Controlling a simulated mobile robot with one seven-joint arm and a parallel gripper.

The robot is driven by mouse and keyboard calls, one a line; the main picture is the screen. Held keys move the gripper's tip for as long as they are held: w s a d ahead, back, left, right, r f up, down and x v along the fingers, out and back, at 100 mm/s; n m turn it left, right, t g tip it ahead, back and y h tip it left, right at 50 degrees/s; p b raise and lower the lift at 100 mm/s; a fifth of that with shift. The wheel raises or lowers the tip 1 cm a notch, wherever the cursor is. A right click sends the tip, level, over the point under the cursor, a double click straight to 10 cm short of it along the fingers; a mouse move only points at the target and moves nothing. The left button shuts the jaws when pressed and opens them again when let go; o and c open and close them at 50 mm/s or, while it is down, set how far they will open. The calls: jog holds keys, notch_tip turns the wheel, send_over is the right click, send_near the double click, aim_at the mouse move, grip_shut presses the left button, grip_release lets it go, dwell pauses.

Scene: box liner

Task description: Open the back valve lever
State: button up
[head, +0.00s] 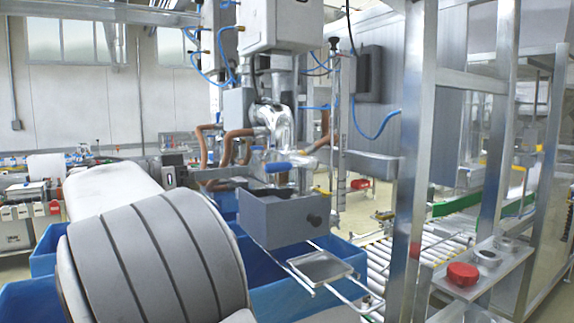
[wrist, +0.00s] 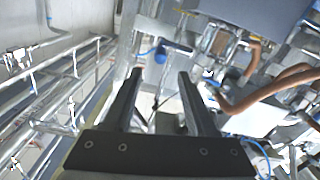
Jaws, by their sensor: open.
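A blue valve lever (head: 278,167) shows in the head view, on the metal pipework above a grey box. A smaller blue part shows just left of it; I cannot tell which one is the back lever. In the wrist view a blue handle (wrist: 161,53) shows beyond and between my fingertips. My gripper (wrist: 160,76) is open in the wrist view, with two dark parallel fingers and nothing between them. The fingers are apart from the blue handle. In the head view my arm fills the lower left, and I cannot make out the fingers.
The grey box (head: 285,217) hangs below the valve. Brown hoses (wrist: 268,92) run close to the right of my fingers. Metal frame posts (head: 415,150) stand to the right, with a red button (head: 462,274) beside them. Blue bins (head: 315,295) and a roller conveyor (head: 395,265) lie below.

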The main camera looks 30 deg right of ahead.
aim_at(291, 165)
jog(key=d, duration=0.4)
jog(key=d+p, duration=0.1)
jog(key=d, duration=0.8)
jog(key=shift+s+d+p, duration=0.1)
jog(key=shift+s+p, duration=0.2)
jog(key=shift+s, duration=0.05)
grip_shut()
dwell(0.6)
